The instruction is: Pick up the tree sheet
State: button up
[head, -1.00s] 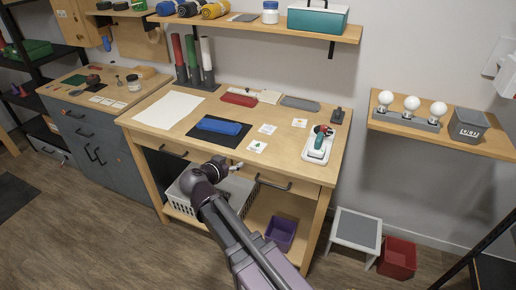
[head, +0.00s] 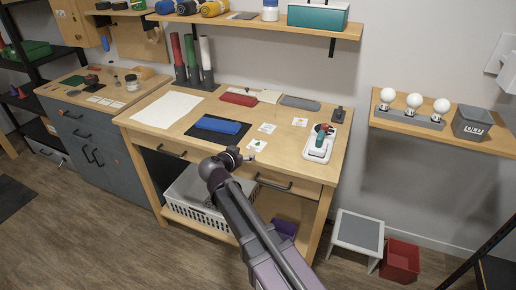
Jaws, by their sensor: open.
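The tree sheet looks to be the small white card with a green mark (head: 257,145), lying flat near the front edge of the wooden workbench (head: 278,170). My gripper (head: 246,157) is open and small in the head view, just left of and in front of this card. I cannot tell its height above the bench or whether it touches the card. My arm reaches up from the bottom of the picture. Nothing shows held in the fingers.
Two other white cards (head: 267,128) (head: 300,121) lie behind the sheet. A blue item (head: 219,127) rests on a black mat (head: 203,136) to the left. A tray with a green and red tool (head: 319,149) stands right. A shelf (head: 250,22) overhangs the back.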

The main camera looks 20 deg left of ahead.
aim_at(252, 148)
jog(key=shift+r+b+x, duration=0.15)
jog(key=shift+b+x, duration=0.25)
jog(key=shift+x, duration=0.9)
jog(key=shift+r+b+x, duration=0.15)
jog(key=shift+b+x, duration=0.25)
jog(key=shift+x, duration=0.9)
jog(key=shift+w, duration=0.1)
jog(key=c, duration=0.8)
